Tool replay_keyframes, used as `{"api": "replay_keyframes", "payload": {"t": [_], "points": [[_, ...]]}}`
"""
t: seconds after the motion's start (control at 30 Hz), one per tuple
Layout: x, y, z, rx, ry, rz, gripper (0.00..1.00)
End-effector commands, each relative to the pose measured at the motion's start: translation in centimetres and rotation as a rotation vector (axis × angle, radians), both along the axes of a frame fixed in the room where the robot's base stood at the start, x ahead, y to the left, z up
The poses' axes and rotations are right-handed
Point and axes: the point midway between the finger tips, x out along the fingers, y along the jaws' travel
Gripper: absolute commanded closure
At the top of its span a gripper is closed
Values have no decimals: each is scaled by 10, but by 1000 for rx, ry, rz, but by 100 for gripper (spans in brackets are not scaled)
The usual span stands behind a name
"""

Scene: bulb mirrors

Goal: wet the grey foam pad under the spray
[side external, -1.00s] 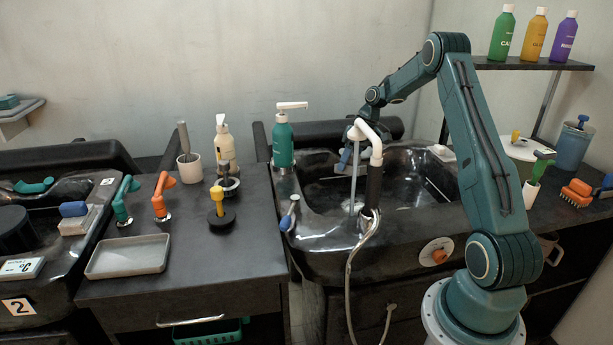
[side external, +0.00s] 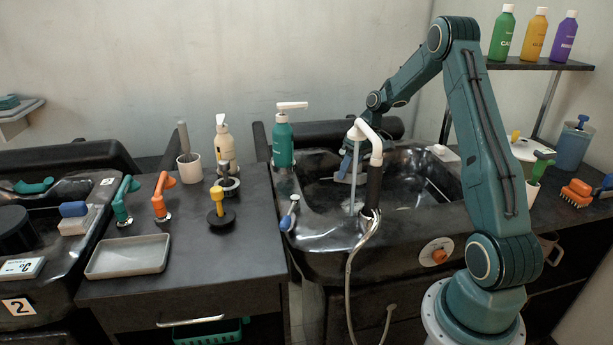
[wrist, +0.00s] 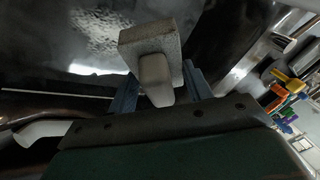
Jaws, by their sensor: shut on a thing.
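My gripper (wrist: 160,86) is shut on the pale handle of the grey foam pad (wrist: 150,46), seen in the wrist view between its blue fingers. In the side view my gripper (side external: 347,163) is low over the black basin, just behind the stream. The pad (side external: 347,178) shows there as a small pale patch, partly hidden. The white spray head (side external: 361,128) on its black handle sends a thin stream (side external: 354,185) down into the basin. In the wrist view the stream (wrist: 55,93) runs toward the left finger. Whether water touches the pad I cannot tell.
The basin (side external: 310,228) has a raised rim around the gripper. A green pump bottle (side external: 283,143) stands at its left back corner, and a pale block (side external: 442,153) lies on its right rim. A hose (side external: 350,275) hangs in front.

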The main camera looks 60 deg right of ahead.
Motion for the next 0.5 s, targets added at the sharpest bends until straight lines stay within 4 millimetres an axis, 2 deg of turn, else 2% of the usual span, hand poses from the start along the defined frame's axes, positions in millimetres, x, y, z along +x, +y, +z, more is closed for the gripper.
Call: {"api": "replay_keyframes", "payload": {"t": [0.5], "points": [[-18,32,0,-1,0,0,72]]}}
